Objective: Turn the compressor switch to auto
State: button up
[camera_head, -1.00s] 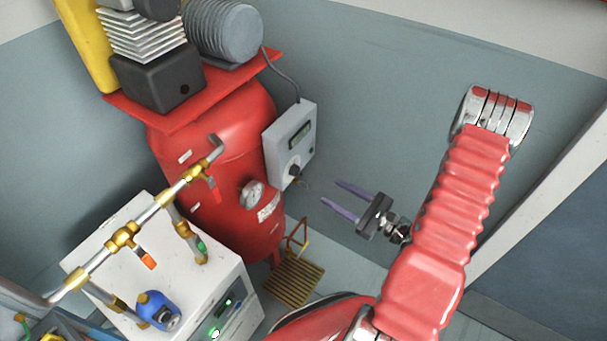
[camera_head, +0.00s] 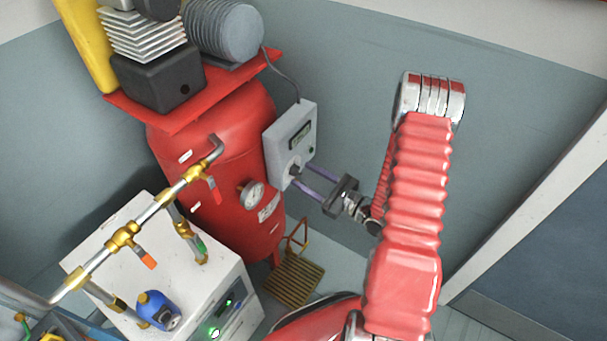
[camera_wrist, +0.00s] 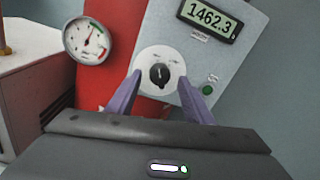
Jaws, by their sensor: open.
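The compressor switch (camera_wrist: 159,75) is a black rotary knob on a round white plate, low on the grey control box (camera_wrist: 236,60). In the wrist view its pointer mark looks roughly upright; the small labels are too blurred to read. In the head view the control box (camera_head: 291,143) is fixed beside the red compressor tank (camera_head: 232,135). My gripper (camera_head: 301,175) is open, its two purple fingers reaching to the box face near the switch. In the wrist view the fingers (camera_wrist: 164,93) stand left and right of the knob with gaps. Whether they touch the box is unclear.
A display reading 1462.3 (camera_wrist: 209,16) and a green button (camera_wrist: 207,90) are on the box. A pressure gauge (camera_wrist: 88,40) is left of it. A brass-fitted pipe (camera_head: 123,237) and a white cabinet (camera_head: 120,279) stand left. Free room lies right of the box.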

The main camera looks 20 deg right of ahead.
jog(key=shift+x, duration=1)
jog(key=shift+c, duration=0.4)
jog(key=c, duration=0.9)
jog(key=shift+d, duration=0.25)
jog(key=shift+c, duration=0.3)
jog(key=shift+a, duration=0.1)
